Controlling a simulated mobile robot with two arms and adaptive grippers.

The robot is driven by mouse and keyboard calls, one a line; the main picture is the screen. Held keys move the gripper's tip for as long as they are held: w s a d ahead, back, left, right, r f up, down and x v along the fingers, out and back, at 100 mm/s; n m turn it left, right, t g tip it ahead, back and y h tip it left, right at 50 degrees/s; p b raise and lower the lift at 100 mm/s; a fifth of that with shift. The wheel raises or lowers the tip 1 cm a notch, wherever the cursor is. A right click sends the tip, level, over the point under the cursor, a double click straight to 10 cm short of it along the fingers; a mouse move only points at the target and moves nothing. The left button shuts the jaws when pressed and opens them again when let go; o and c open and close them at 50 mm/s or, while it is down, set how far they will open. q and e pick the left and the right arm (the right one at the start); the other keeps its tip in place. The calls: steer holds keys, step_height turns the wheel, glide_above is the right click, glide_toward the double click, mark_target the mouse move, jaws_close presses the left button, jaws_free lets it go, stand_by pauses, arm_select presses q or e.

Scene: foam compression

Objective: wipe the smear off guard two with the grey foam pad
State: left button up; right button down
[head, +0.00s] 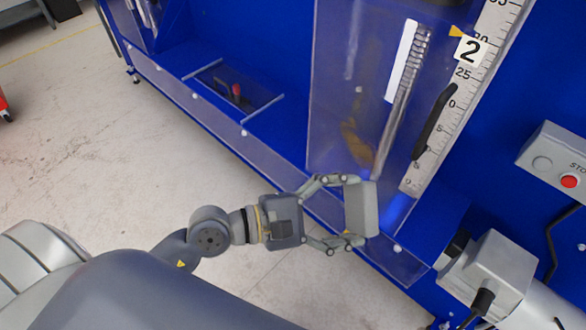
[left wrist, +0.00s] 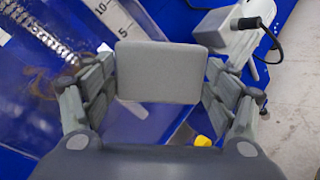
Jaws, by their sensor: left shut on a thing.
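My left gripper (head: 357,210) is shut on the grey foam pad (head: 363,208), in front of the lower part of the clear guard two. The left wrist view shows the pad (left wrist: 161,72) squarely between the fingers of the left gripper (left wrist: 160,80). The clear guard (head: 335,90) stands left of the label 2 (head: 468,50) and the ruler. A brownish smear (head: 355,138) shows on its lower part, above and left of the pad. The smear (left wrist: 48,82) is left of the pad in the left wrist view. I cannot tell whether the pad touches the guard. My right gripper is not in view.
A black handle (head: 433,121) stands between the guard and the ruler (head: 458,90). A grey box with a red stop button (head: 569,181) is at the right. A grey motor housing (head: 495,270) sits at the lower right. Open floor (head: 100,150) lies to the left.

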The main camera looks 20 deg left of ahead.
arm_select(q)
steer(key=w+a+r+n+t+y, duration=0.25)
steer(key=a+n+t+y, duration=0.35)
steer(key=a, duration=0.5)
steer(key=shift+m+t+h, duration=0.5)
steer(key=shift+t+h, duration=0.1)
steer(key=shift+h, duration=0.2)
steer(key=p+x, duration=0.3)
steer(key=x, duration=0.2)
steer(key=shift+w, duration=0.2)
steer(key=shift+p+x, duration=0.6)
steer(key=shift+x, duration=0.35)
steer(key=shift+a+f, duration=0.1)
